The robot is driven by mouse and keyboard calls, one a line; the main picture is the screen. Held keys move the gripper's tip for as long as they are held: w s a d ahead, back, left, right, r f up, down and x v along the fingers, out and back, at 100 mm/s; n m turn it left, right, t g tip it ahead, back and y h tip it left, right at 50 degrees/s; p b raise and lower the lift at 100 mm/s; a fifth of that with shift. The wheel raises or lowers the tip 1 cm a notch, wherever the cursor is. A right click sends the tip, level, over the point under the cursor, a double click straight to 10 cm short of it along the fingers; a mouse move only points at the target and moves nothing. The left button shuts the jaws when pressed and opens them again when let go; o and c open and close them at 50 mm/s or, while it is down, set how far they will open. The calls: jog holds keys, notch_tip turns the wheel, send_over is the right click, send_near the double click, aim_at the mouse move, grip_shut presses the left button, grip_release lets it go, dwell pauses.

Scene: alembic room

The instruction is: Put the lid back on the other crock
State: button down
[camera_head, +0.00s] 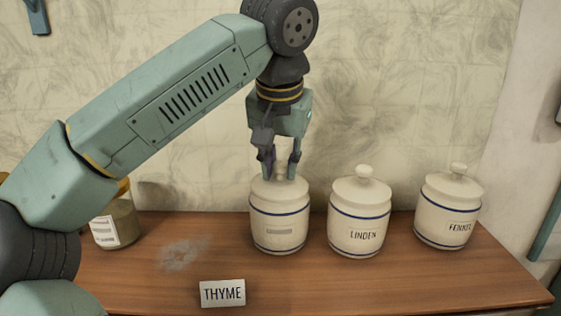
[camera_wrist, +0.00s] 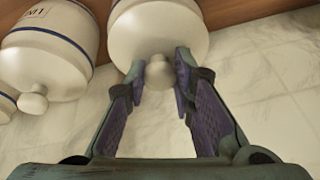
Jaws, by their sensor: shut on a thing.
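The LINDEN crock (camera_head: 358,226) and the FENNEL crock (camera_head: 448,215) stand to the right, both with lids on.
A THYME card (camera_head: 222,293) is at the front of the wooden table (camera_head: 330,283). A glass jar with a white label (camera_head: 104,231) stands at the left, partly behind my arm. A pale dusty patch (camera_head: 181,255) marks the wood. The wall is close behind the crocks.

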jog(key=c, duration=1.3)
grip_release()
jog(key=shift+f, duration=0.35)
jog(key=shift+r, duration=0.6)
jog(key=shift+o, duration=0.6)
jog(key=shift+o, duration=1.1)
